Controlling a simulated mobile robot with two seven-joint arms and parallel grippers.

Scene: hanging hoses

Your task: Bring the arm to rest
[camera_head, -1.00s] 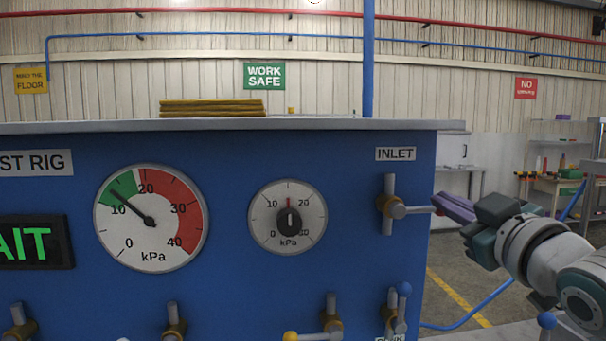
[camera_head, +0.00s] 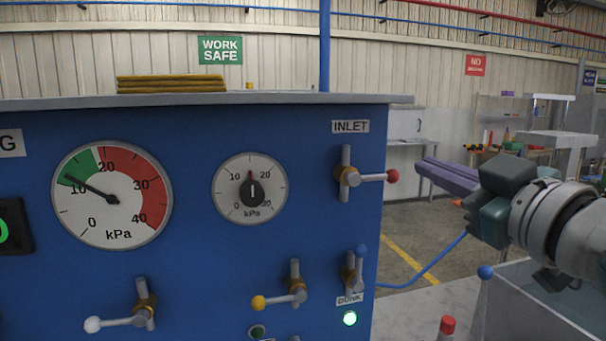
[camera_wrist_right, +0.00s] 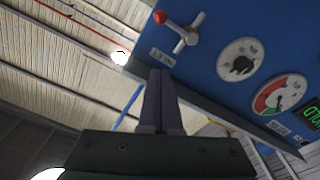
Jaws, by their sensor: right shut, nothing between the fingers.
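My right gripper (camera_head: 447,177) is shut and empty at the right of the blue panel in the head view. Its purple fingers point left towards the red-tipped inlet valve handle (camera_head: 372,177), with a gap between them. The fingers also show pressed together in the right wrist view (camera_wrist_right: 160,100), where the inlet valve (camera_wrist_right: 183,33) sits above them. My left gripper is not in view.
The blue test panel (camera_head: 300,215) carries a large gauge (camera_head: 112,196), a small dial (camera_head: 250,188) and several valves with coloured handle tips. A red-capped item (camera_head: 446,327) stands below my gripper.

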